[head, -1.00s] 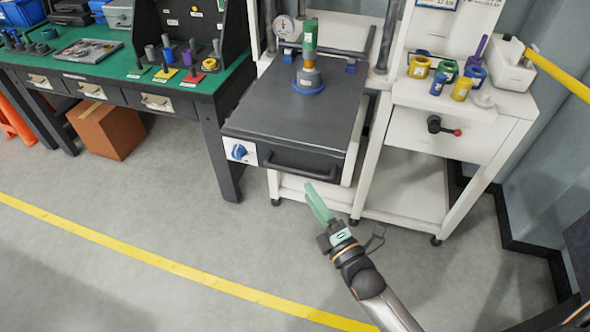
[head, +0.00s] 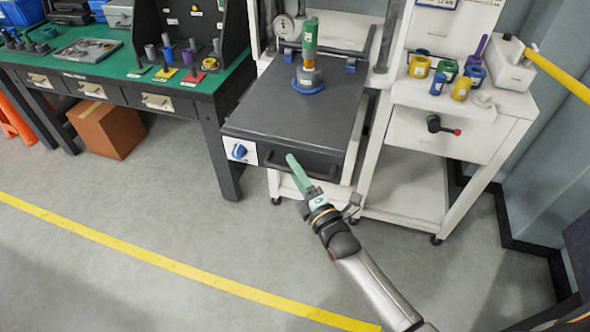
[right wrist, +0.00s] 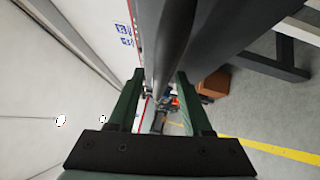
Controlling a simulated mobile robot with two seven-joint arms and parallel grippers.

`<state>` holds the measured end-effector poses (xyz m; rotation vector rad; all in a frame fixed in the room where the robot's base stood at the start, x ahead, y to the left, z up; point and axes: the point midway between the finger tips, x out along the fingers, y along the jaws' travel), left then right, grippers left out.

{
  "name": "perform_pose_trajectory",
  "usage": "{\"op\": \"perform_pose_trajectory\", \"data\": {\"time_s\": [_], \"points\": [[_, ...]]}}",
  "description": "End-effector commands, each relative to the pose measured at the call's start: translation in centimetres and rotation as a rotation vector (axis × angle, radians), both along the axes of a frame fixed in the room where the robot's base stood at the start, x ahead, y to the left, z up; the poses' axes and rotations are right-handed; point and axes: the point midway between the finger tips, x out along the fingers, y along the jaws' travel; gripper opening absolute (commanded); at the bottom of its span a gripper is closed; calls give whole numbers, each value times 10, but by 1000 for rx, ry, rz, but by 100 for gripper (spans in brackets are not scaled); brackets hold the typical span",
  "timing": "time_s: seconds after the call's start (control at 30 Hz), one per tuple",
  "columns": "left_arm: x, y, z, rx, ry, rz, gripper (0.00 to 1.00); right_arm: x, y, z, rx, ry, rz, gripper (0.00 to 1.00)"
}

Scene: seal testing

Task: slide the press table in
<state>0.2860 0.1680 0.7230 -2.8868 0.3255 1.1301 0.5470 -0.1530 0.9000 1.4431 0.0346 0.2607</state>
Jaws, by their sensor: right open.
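The press table (head: 290,108) is a dark grey slab standing out toward me from the white press frame. Its dark bar handle (head: 330,176) runs along the front face, beside a blue knob (head: 239,151). A blue ring with a grey part and a green cylinder (head: 310,36) stands upright near its back. My right gripper (head: 291,158) is at the left part of the handle, its green fingers partly covering it. In the right wrist view the jaws (right wrist: 160,90) are apart, with a dark bar (right wrist: 172,45) between or just beyond them; contact is unclear. My left gripper is out of view.
A white stand (head: 408,140) with coloured cups and a drawer adjoins on the right. A green-topped workbench (head: 210,85) stands left, with a cardboard box (head: 105,130) beneath. The grey floor in front is clear, crossed by a yellow line (head: 150,264).

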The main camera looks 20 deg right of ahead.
Motion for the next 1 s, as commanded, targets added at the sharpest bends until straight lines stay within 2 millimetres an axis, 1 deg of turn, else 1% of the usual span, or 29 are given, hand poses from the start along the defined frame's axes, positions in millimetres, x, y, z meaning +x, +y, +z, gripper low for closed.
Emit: {"op": "perform_pose_trajectory", "data": {"time_s": [0.17,0.27,0.6,0.63,1.0], "points": [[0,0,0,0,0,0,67,0,0,0,1,0,0,50],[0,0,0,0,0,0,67,0,0,0,1,0,0,40],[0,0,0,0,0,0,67,0,0,0,1,0,0,1],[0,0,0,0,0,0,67,0,0,0,1,0,0,0],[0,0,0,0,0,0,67,0,0,0,1,0,0,0]]}}
